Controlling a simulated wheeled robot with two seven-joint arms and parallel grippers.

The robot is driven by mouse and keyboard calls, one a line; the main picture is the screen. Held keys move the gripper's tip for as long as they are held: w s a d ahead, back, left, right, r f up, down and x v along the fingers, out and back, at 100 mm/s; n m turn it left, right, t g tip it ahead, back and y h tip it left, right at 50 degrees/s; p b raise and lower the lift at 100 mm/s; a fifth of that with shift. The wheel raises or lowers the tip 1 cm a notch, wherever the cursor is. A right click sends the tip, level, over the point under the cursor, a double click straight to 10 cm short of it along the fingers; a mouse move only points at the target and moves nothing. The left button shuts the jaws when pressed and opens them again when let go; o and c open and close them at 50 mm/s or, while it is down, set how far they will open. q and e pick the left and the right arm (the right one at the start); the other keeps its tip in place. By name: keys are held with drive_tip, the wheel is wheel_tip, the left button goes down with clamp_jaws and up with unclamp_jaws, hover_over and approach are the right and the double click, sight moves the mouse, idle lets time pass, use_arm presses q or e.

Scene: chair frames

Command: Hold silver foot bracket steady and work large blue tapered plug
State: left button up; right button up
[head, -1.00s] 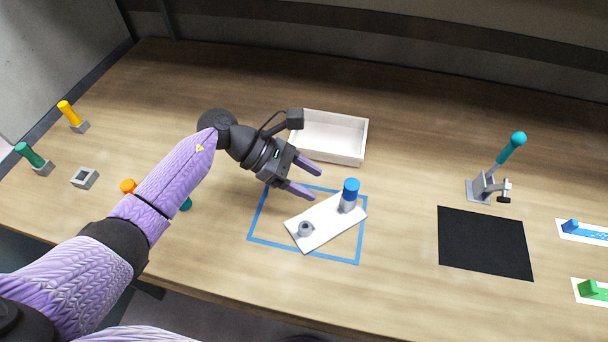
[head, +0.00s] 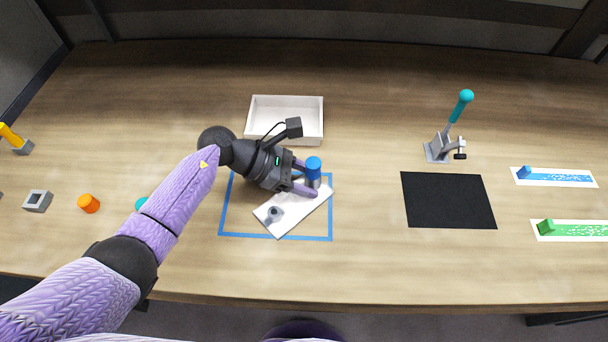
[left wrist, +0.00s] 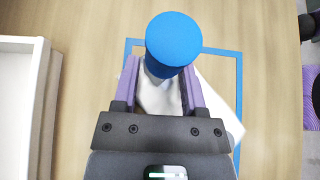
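The silver foot bracket (head: 292,208) is a pale flat plate lying tilted inside a blue taped square. A short grey socket (head: 274,214) stands at its near left end. The large blue tapered plug (head: 313,164) stands upright at its far right end, on a grey post; its round top also shows in the left wrist view (left wrist: 173,40). My left gripper (head: 307,179) is open, low over the bracket, with one purple finger on either side of the post below the plug. Whether the fingers touch the post cannot be told. My right gripper is not in view.
A white tray (head: 284,142) stands just behind the square. A teal-handled clamp (head: 438,148) and black mat (head: 448,201) are to the right, with blue and green strips beyond. An orange plug (head: 88,204) and grey socket block (head: 37,201) lie left.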

use_arm(q)
clamp_jaws()
idle(1.0)
drive_tip(key=o, duration=0.7)
unclamp_jaws()
clamp_jaws()
idle(0.9)
